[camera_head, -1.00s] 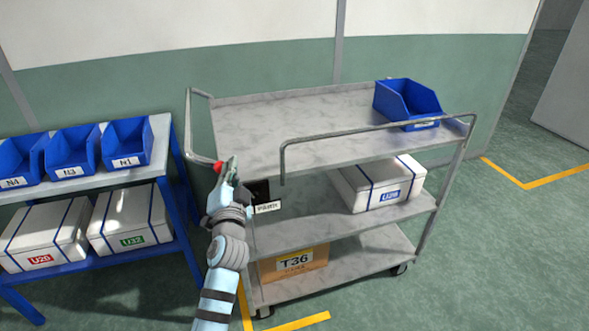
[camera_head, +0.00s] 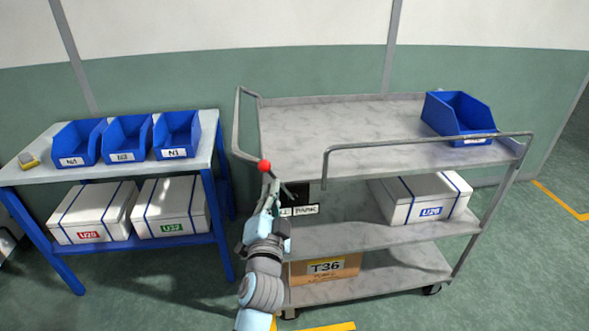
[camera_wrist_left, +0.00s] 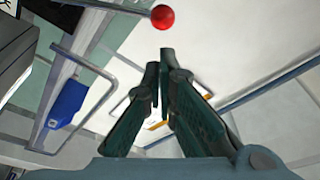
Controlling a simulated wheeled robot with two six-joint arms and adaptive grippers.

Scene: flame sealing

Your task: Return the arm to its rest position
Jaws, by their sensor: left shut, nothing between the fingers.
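My left arm rises from the bottom of the head view. Its gripper (camera_head: 274,190) is in front of the left end of the grey cart (camera_head: 350,140), with its fingers pointing up. The left wrist view shows the two dark fingers (camera_wrist_left: 166,75) close together with nothing held between them. A red ball (camera_head: 264,166) is just above the fingertips in the head view. In the left wrist view, the red ball (camera_wrist_left: 162,17) is on the end of a thin rod, beyond the fingertips with a small gap. My right gripper is not in view.
The cart has tubular handles (camera_head: 325,165), a blue bin (camera_head: 458,116), a white box (camera_head: 425,198) and a T36 carton (camera_head: 325,269). A dark panel labelled PARK (camera_head: 306,210) is beside my gripper. A blue-framed table (camera_head: 25,173) with bins stands left.

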